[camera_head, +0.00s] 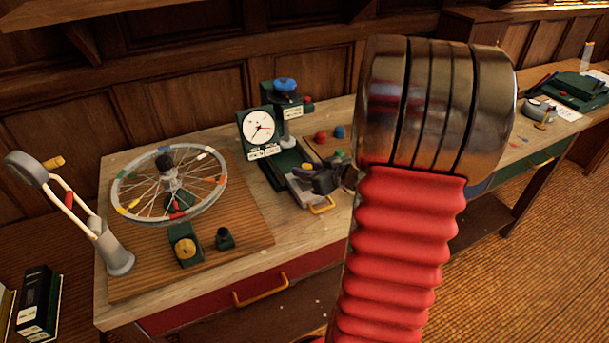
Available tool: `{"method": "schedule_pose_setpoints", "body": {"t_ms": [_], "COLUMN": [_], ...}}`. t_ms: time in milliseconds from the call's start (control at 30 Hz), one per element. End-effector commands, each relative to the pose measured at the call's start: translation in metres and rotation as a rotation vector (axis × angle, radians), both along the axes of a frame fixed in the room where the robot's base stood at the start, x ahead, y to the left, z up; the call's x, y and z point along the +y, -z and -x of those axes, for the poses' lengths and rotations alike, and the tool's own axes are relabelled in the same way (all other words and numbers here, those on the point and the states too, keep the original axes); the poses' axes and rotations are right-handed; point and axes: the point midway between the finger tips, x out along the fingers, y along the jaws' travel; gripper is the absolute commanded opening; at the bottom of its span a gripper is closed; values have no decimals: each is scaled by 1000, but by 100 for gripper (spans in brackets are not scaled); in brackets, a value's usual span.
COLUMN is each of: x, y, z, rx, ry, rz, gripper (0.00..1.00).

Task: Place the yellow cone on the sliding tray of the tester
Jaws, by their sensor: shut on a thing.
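The tester (273,165) is a dark green stand with a white round dial, a blue knob on top and a green base, on the long bench. Its grey sliding tray (301,195) sticks out at the front with a yellow handle. My dark gripper (313,178) is over or beside this tray, partly hidden behind my arm. A small yellow piece, seemingly the yellow cone (307,166), shows at the fingertips, and my gripper is shut on it. Most of the cone is hidden. I cannot tell whether it touches the tray.
A red piece (320,138), a blue piece (340,132) and a green piece (339,153) sit on a wooden board behind my gripper. A spoked wheel (170,186) on a wooden base and a grey lamp-like stand (112,255) are at left. My arm covers the bench's middle.

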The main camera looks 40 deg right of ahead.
Motion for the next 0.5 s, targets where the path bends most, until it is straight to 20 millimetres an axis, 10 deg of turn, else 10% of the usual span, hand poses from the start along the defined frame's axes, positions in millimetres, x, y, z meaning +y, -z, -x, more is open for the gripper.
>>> {"method": "schedule_pose_setpoints", "body": {"t_ms": [467,500], "x": [0,0], "y": [16,16], "z": [0,1], "rx": [0,0], "ry": [1,0], "rz": [0,1], "gripper": [6,29]}}
